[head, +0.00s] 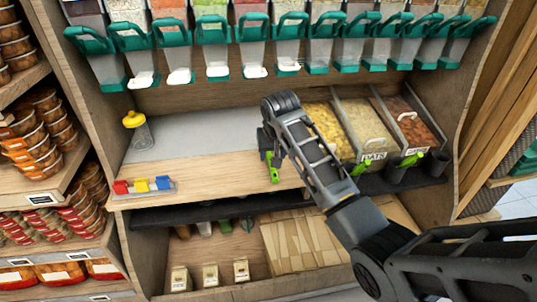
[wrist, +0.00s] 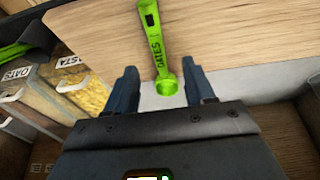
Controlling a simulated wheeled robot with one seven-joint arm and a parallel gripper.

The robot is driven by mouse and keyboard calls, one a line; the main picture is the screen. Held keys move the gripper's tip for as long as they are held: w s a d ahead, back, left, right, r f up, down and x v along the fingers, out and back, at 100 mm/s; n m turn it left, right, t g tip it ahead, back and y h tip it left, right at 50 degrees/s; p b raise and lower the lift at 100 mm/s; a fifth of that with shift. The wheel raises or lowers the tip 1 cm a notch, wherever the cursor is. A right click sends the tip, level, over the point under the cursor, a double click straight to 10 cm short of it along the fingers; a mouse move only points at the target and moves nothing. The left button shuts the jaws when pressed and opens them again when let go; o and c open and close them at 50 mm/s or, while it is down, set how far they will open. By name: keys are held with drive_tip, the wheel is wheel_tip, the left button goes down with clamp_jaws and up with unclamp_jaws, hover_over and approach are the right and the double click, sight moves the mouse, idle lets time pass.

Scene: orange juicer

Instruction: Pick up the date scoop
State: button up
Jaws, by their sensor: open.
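The date scoop (wrist: 156,45) is bright green, with "DATES" in dark letters on its handle. In the wrist view its round bowl lies between my two fingertips and its handle points up and away. My gripper (wrist: 160,78) is open, with a gap visible on each side of the scoop. In the head view the scoop (head: 273,172) shows near the front of the wooden counter, just below my gripper (head: 265,145). My arm and gripper hide part of it there. I cannot tell whether the scoop rests on the wood.
Clear food bins (head: 365,128) stand right of my gripper, with other green scoops (head: 411,160) and dark cups at their front. A yellow-topped jar (head: 137,130) and coloured clips (head: 143,185) are on the left. Teal-handled dispensers (head: 213,40) hang above. The counter's middle is bare.

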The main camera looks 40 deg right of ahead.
sight(270, 159)
drive_tip(key=x, duration=0.6)
drive_tip(key=shift+s+d+f, duration=0.1)
drive_tip(key=shift+s+f, duration=0.1)
drive_tip(key=shift+f, duration=0.1)
drive_tip(key=shift+c, duration=0.4)
clamp_jaws()
